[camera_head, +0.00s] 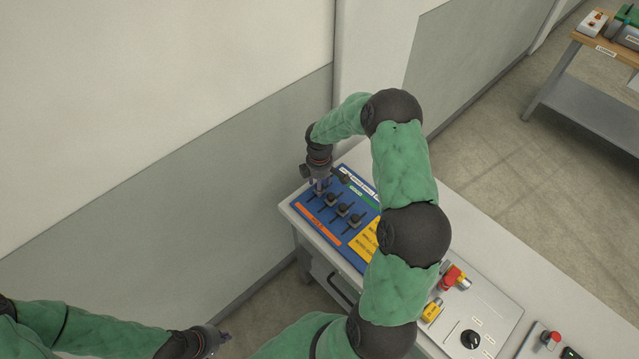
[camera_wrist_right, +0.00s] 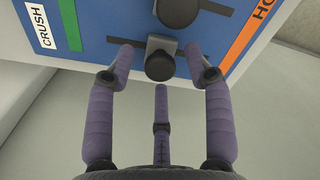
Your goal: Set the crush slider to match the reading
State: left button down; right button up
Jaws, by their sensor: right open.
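The blue slider panel (camera_head: 337,238) carries several black slider knobs in a row. In the right wrist view, the end slider knob (camera_wrist_right: 160,62) sits between the spread fingertips of my right gripper (camera_wrist_right: 160,58), and a second knob (camera_wrist_right: 177,10) is just beyond it. A white label reading CRUSH (camera_wrist_right: 41,25) is at the panel's left edge. In the head view my right gripper (camera_head: 319,187) points down over the panel's far-left end and partly hides that knob. My right gripper is open. My left gripper (camera_head: 225,337) is low in the picture, away from the panel; its fingers are too small to judge.
The panel lies on a pale bench (camera_head: 460,240) beside the wall. An orange strip (camera_head: 318,224) and a yellow label (camera_head: 368,239) mark it. Red and yellow controls (camera_head: 452,278) and a black dial (camera_head: 470,339) are farther along. Another table (camera_head: 600,45) stands far right.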

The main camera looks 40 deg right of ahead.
grip_shut()
jog(key=shift+w+d, duration=0.15)
jog(key=shift+d, duration=2.1)
jog(key=shift+a+r, duration=0.1)
jog(key=shift+c, duration=1.8)
grip_release()
jog(key=o, duration=0.4)
jog(key=shift+c, duration=0.2)
jog(key=shift+d, duration=0.2)
jog(key=shift+a, duration=0.1)
